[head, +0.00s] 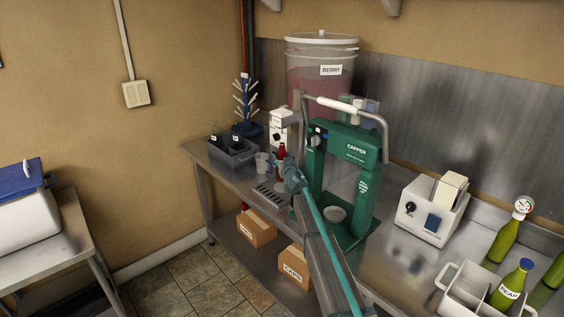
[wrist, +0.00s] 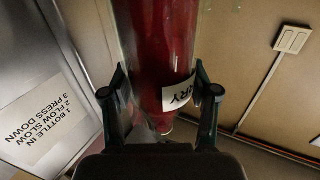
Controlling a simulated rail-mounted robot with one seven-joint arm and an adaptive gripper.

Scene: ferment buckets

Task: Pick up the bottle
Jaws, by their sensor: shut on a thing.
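The bottle (wrist: 160,45) is filled with dark red and carries a white label ending in "RY". In the wrist view it stands between the two dark fingers of my gripper (wrist: 160,88), one on each side, and my gripper is shut on it. In the head view only the red upper part of the bottle (head: 281,152) shows, just beyond my gripper (head: 289,172), near a white filler unit (head: 281,128). My gripper and arm hide the lower part. I cannot tell whether the bottle touches the surface below.
A green capper (head: 352,152) stands close to the right of my arm. A grey crate with dark bottles (head: 231,160) and a blue drying tree (head: 246,112) are at left. A slotted drip tray (head: 268,197) lies in front. A large "BERRY" bucket (head: 308,75) stands behind.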

